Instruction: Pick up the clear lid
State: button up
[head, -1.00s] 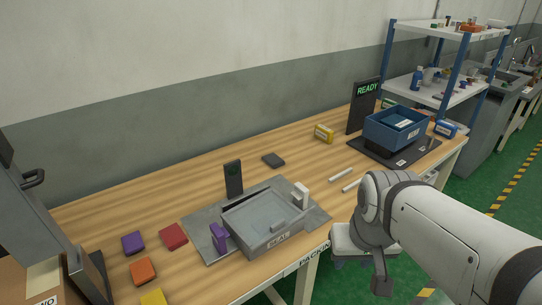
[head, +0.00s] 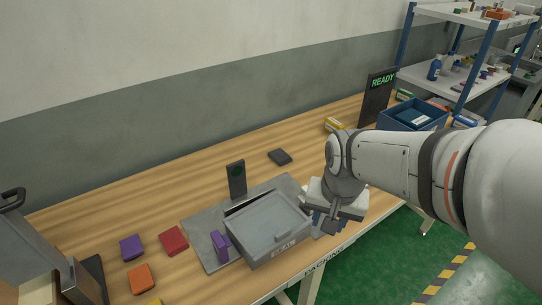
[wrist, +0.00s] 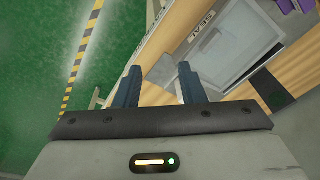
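A grey see-through lid (head: 262,217) with a small raised handle (head: 284,235) appears to lie over the grey box labelled SEAL (head: 285,251). How it is seated on the rim is hard to tell. In the wrist view the lid (wrist: 228,48) shows at the upper right, beyond and to the right of the fingers. My gripper (head: 323,222) is just right of the box in the head view, apart from the lid. In the wrist view my gripper (wrist: 158,80) has its two blue fingers spread with nothing between them.
The box sits on a grey mat (head: 205,247), with a purple clamp-like piece (head: 220,246) at its left and a dark upright panel (head: 236,180) behind. Coloured blocks, including a red one (head: 173,240), lie left. A blue bin (head: 395,117) stands at the right. The back middle of the table is mostly clear.

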jog(key=w+a+f+m+g+p, duration=0.1)
jog(key=w+a+m+p, duration=0.1)
jog(key=w+a+m, duration=0.15)
jog(key=m+p, duration=0.2)
jog(key=m, duration=0.1)
send_near(283, 232)
jog(key=shift+w+a+f+g, duration=0.1)
jog(key=shift+w+g, duration=0.1)
jog(key=shift+w, duration=0.15)
jog(key=shift+w+a+f+g, duration=0.1)
jog(key=shift+w+g, duration=0.1)
jog(key=shift+w, duration=0.15)
jog(key=shift+m, duration=0.25)
jog(key=f, duration=0.4)
jog(key=f+p, duration=0.1)
jog(key=f, duration=0.2)
jog(key=shift+s+d, duration=0.1)
jog(key=shift+s, duration=0.25)
jog(key=shift+f, duration=0.6)
jog(key=shift+c, duration=0.3)
grip_shut()
